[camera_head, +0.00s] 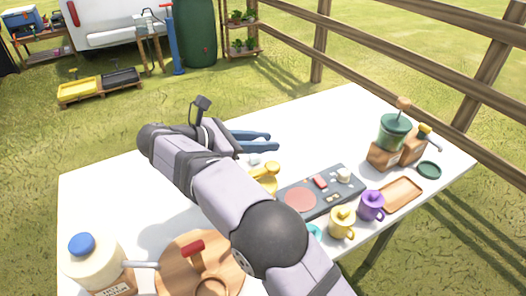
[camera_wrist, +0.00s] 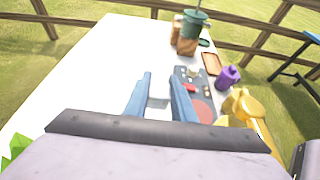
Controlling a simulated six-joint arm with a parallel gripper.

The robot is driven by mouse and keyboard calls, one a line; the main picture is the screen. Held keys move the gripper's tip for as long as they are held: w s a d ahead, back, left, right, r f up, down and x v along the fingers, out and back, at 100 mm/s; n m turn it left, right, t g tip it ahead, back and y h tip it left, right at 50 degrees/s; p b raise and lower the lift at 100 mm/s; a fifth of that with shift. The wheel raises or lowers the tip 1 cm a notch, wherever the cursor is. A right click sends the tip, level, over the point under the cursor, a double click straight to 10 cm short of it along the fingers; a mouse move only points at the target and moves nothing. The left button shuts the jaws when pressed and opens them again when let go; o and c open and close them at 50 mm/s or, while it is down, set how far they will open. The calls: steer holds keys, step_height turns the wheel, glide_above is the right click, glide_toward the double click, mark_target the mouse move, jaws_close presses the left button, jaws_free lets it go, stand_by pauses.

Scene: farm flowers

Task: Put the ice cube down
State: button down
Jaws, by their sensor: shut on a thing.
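My gripper (camera_head: 270,140) reaches in from the left over the white table, with its two blue fingers pointing right. In the wrist view my gripper (camera_wrist: 160,88) is shut on the ice cube (camera_wrist: 158,103), a small pale, see-through block between the fingers. It is hard to make out against the white table. I cannot tell how high it is above the table. In the head view a small whitish patch (camera_head: 256,159) shows just in front of the fingers; I cannot tell what it is.
A dark panel with a red disc (camera_head: 300,198) lies right of my gripper. A yellow pot (camera_wrist: 242,108), a yellow cup (camera_head: 342,222) and a purple cup (camera_head: 371,206) stand near it. A green-topped grinder (camera_head: 393,135) stands at the right. The table's far side (camera_head: 330,115) is clear.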

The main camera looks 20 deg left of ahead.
steer(key=shift+r, duration=1.25)
steer(key=shift+r+p, duration=0.1)
steer(key=shift+p, duration=0.2)
steer(key=shift+r, duration=0.25)
step_height(320, 180, up, 9)
steer(key=d+p, duration=0.2)
steer(key=p, duration=0.6)
steer(key=w+a+n+t+y+p, duration=0.2)
steer(key=w+a+n+t+y, duration=0.1)
steer(key=w+a+n+y, duration=0.25)
steer(key=s+a+f+n+y, duration=0.1)
steer(key=a+f+n+y, duration=0.35)
steer(key=a, duration=0.35)
steer(key=s+a+f+n+y, duration=0.2)
steer(key=a+f+n+y, duration=0.25)
steer(key=a, duration=0.35)
steer(key=shift+m+y, duration=0.25)
steer(key=shift+m, duration=0.2)
steer(key=shift+w+d+f, duration=0.1)
steer(key=shift+w+f, duration=0.05)
steer(key=shift+f, duration=2.25)
steer(key=shift+w+d+f, duration=0.1)
steer(key=shift+f, duration=2.25)
